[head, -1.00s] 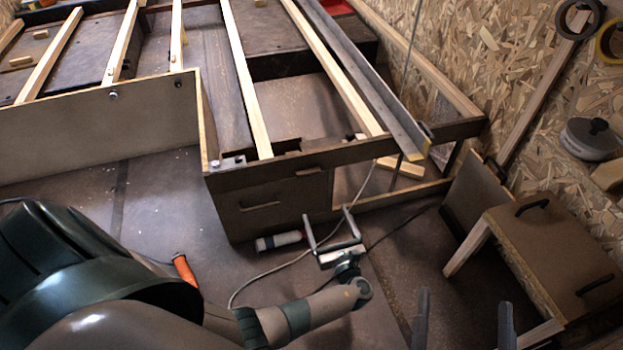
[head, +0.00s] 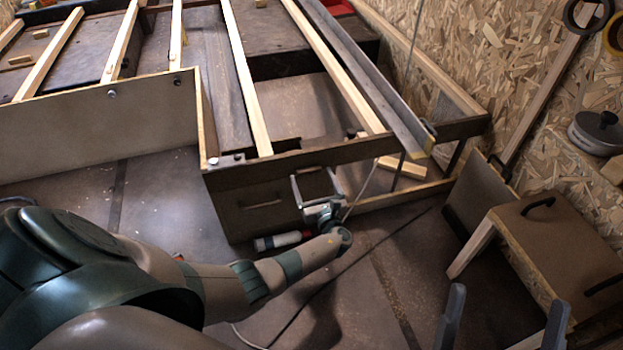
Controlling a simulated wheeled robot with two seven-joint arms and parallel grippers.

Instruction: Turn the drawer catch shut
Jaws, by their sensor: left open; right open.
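The drawer front (head: 245,222) is a brown panel with a bar handle (head: 262,205), under the dark frame rail at the centre. The catch (head: 309,170) is a small pale bar on that rail, above the drawer's right part; its exact angle is hard to tell. My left gripper (head: 311,174) is open in front of the rail, its fingertips to either side of the catch. Whether they touch it cannot be told. My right gripper (head: 508,296) is open and empty at the bottom right, far from the drawer.
A white and red cylinder (head: 278,241) lies on the floor below the drawer. A thin cable (head: 360,192) runs down behind my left gripper. A brown box-like unit with black handles (head: 560,245) stands at the right. The floor between is mostly clear.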

